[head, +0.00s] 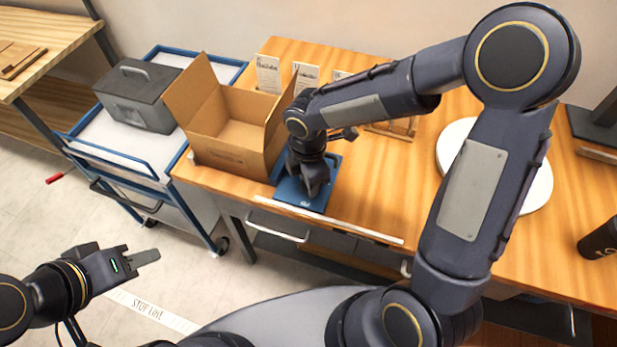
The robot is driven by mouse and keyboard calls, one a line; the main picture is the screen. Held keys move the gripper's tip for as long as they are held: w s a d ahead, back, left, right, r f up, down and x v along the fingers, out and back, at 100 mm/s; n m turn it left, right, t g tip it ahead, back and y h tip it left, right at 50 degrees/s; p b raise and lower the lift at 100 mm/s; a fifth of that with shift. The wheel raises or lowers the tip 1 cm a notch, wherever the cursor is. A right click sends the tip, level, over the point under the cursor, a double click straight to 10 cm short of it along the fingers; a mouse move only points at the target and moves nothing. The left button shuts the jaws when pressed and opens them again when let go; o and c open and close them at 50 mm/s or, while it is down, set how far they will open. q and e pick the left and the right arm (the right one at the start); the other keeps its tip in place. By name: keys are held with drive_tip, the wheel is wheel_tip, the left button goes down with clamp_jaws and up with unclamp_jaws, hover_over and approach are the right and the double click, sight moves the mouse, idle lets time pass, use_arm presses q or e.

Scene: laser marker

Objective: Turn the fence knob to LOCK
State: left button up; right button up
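I cannot make out the fence knob or any LOCK marking in the head view. My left gripper (148,257) is at the lower left, over the floor and away from the table. Its fingers point right and overlap from this angle, so their gap does not show. My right gripper (314,190) points down over a blue plate (292,198) at the table's front edge. Its dark fingers are low over the plate; whether they touch it or hold something is unclear.
An open cardboard box (225,155) stands just left of my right gripper on the wooden table (385,205). Small white cards (268,75) stand behind. A round white disc (537,187) and a dark cylinder (600,240) are at right. A blue-framed cart (120,160) carries a grey case (140,95).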

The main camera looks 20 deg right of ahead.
idle(0.4)
drive_tip(key=o, duration=1)
drive_tip(key=shift+c, duration=0.2)
drive_tip(key=shift+r, duration=0.15)
wheel_tip(320, 180, up, 8)
drive_tip(key=shift+f, duration=0.2)
